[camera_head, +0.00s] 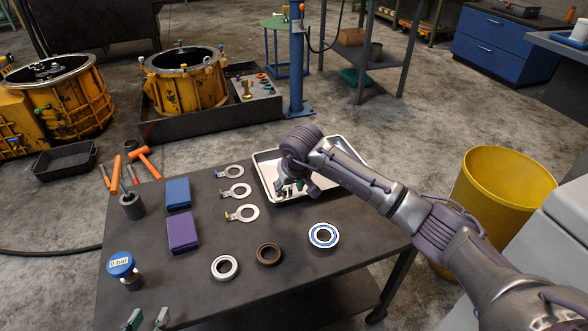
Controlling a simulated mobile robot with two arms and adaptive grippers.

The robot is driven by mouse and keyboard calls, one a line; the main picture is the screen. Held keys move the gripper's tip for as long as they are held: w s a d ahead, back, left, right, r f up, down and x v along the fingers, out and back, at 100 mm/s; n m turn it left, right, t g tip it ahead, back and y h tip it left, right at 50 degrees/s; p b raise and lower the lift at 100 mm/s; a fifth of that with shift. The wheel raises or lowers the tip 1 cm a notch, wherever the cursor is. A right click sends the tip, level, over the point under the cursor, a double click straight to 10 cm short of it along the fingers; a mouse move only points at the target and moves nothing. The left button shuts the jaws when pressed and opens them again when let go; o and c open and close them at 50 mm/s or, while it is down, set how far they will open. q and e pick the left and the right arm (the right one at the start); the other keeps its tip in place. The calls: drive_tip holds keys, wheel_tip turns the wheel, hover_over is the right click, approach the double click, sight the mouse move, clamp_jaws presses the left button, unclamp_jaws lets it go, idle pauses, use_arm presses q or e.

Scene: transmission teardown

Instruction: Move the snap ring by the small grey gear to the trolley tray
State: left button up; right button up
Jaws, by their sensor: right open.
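Three flat silver rings with small coloured tabs lie in a column on the dark trolley top: an upper ring (235,171), a middle ring (240,189) and a lower ring (249,212). I cannot make out a small grey gear, so which ring is beside it is unclear. The silver tray (349,150) lies at the trolley's far right. My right gripper (297,191) is open, pointing down over the tray's left part; its arm hides part of the tray. My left gripper (147,320) shows only its fingertips at the bottom edge, spread apart, with nothing between them.
A pale ring (216,268), a brown ring (269,246) and a blue-white bearing (323,228) lie nearer. Blue (178,193) and purple (182,231) blocks, a blue-capped pot (121,264) and an orange hammer (141,153) are left. A yellow bin (510,190) stands right.

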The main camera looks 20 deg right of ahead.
drive_tip(key=p+v, duration=0.1)
drive_tip(key=v, duration=0.1)
drive_tip(key=shift+s+r+p, duration=0.1)
drive_tip(key=shift+r+p, duration=0.15)
drive_tip(key=shift+p, duration=0.1)
use_arm(q)
drive_tip(key=s+a+f+g+y+p, duration=0.2)
drive_tip(key=s+a+f+g+p, duration=0.15)
drive_tip(key=s+g, duration=0.7)
use_arm(e)
drive_tip(key=v, duration=0.3)
drive_tip(key=shift+r+b, duration=0.25)
drive_tip(key=shift+b, duration=0.1)
use_arm(q)
wheel_tip(320, 180, down, 14)
drive_tip(key=t+p, duration=0.1)
drive_tip(key=p, duration=0.2)
drive_tip(key=shift+s+a+r+t+p, duration=0.2)
drive_tip(key=shift+s+r+t+p, duration=0.05)
drive_tip(key=shift+t+p, duration=0.15)
use_arm(e)
drive_tip(key=v, duration=0.5)
drive_tip(key=shift+s, duration=0.2)
